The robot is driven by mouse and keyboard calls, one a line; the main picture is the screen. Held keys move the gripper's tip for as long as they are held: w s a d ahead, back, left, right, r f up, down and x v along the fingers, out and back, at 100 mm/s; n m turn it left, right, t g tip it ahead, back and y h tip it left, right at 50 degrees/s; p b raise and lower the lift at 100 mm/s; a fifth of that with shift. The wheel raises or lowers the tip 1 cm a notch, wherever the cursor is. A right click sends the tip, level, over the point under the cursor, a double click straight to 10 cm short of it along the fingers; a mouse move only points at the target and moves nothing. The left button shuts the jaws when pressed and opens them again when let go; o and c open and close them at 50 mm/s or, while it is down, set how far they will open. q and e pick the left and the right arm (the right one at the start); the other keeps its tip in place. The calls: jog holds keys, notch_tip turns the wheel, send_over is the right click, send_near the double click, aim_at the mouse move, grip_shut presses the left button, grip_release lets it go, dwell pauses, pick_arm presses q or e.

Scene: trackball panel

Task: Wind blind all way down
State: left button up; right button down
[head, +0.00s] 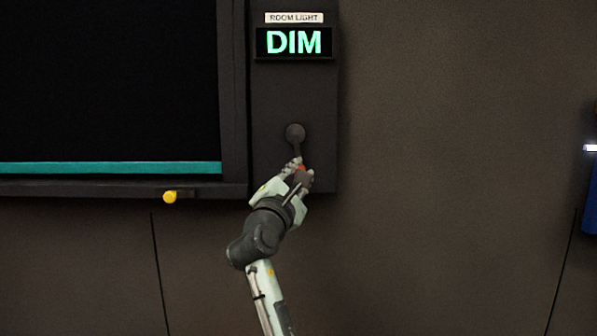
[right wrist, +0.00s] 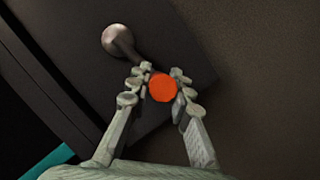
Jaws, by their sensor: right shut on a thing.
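The blind (head: 110,80) is a black sheet in a dark frame at the left of the head view. Its teal bottom bar (head: 110,168) lies just above the sill. A crank with a round dark hub (head: 295,131) sits on the panel right of the window, its arm pointing down. The hub also shows in the right wrist view (right wrist: 117,40). My right gripper (head: 301,168) is shut on the orange-red crank knob (right wrist: 163,88), which shows between its fingers in the right wrist view. My left gripper is not in view.
A display reading DIM (head: 295,42) sits under a ROOM LIGHT label (head: 294,18) on the dark panel (head: 270,95). A blue object (head: 590,200) shows at the right edge. The wall between is bare.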

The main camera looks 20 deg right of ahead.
jog(key=shift+w+a+m, duration=0.15)
jog(key=shift+a+m, duration=0.25)
jog(key=shift+m, duration=0.4)
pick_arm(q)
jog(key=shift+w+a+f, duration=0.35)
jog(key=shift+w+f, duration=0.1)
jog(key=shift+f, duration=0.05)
pick_arm(e)
jog(key=shift+a+g, duration=0.15)
jog(key=shift+g, duration=0.25)
jog(key=shift+w, duration=0.1)
jog(key=c, duration=1.4)
grip_release()
jog(key=shift+c, duration=0.2)
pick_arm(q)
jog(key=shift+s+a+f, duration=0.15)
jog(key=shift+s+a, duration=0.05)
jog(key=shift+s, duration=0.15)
pick_arm(e)
jog(key=shift+o, duration=0.4)
